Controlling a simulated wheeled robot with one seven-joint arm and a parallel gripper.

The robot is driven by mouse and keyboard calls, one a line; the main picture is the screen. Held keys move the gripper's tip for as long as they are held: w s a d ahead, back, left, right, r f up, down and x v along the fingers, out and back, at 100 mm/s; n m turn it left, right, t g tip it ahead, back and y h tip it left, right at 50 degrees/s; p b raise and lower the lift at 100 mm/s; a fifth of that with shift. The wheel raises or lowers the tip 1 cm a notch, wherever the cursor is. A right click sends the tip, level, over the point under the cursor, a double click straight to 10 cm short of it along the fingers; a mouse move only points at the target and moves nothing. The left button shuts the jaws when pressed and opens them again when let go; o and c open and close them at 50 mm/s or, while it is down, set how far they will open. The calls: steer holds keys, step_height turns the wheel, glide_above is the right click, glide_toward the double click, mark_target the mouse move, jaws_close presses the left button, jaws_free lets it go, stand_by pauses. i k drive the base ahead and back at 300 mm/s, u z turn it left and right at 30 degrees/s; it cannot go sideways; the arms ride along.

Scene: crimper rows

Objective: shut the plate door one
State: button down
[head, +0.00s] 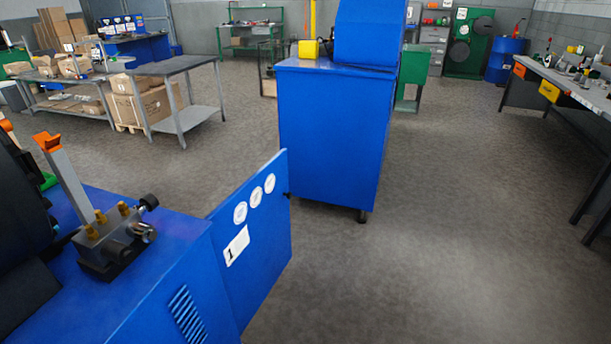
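The plate door one (262,262) is a blue panel with a white label reading "1" and three round white stickers. It stands swung open from the blue machine (165,255) at the lower left, angled out to the right and away from me. Its outer edge has a small dark piece near the top right. My gripper is not in the head view, so its state and its distance from the door are hidden.
Another blue cabinet (325,145) stands just behind the door. Grey tables (180,68) with boxes are at the back left. A workbench (575,85) runs along the right wall. The floor (450,230) between cabinet and workbench is clear.

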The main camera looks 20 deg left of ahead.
mark_target(250, 235)
steer(key=u, duration=0.5)
steer(key=i, duration=1.2)
steer(key=u, duration=0.75)
